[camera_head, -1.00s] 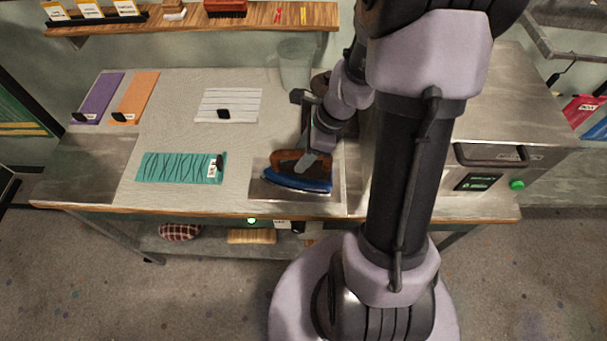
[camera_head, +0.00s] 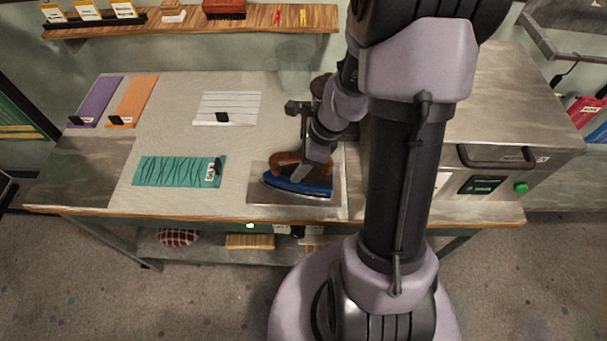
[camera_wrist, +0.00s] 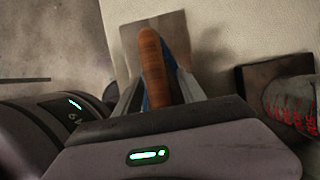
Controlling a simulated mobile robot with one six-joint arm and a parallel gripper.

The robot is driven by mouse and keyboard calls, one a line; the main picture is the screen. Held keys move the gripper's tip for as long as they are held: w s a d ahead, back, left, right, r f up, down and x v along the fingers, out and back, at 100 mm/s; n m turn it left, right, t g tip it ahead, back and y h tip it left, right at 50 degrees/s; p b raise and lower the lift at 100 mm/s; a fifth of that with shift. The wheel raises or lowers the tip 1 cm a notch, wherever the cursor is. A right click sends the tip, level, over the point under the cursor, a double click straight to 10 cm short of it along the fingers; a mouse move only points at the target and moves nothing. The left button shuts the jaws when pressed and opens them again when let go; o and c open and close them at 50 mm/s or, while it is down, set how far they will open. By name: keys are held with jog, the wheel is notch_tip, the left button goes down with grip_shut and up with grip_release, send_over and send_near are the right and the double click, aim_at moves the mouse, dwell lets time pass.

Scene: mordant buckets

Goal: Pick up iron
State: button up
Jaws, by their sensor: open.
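The iron has a blue body and a brown handle. In the head view the iron (camera_head: 297,184) sits on a grey metal plate (camera_head: 262,196) near the table's front edge. My gripper (camera_head: 304,168) is right at the iron's handle, coming down from above. In the wrist view the brown handle of the iron (camera_wrist: 153,60) stands between the two fingers of my gripper (camera_wrist: 160,92), which are open around it. The contact between fingers and handle cannot be made out. Part of the iron is hidden behind my gripper.
A teal patterned cloth (camera_head: 165,171) lies left of the iron. A white striped cloth (camera_head: 240,108), an orange strip (camera_head: 133,98) and a purple strip (camera_head: 97,100) lie farther back. A metal box (camera_head: 495,120) with a green button stands at right. A translucent vessel (camera_head: 295,72) stands behind.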

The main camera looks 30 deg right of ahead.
grip_shut()
dwell(1.4)
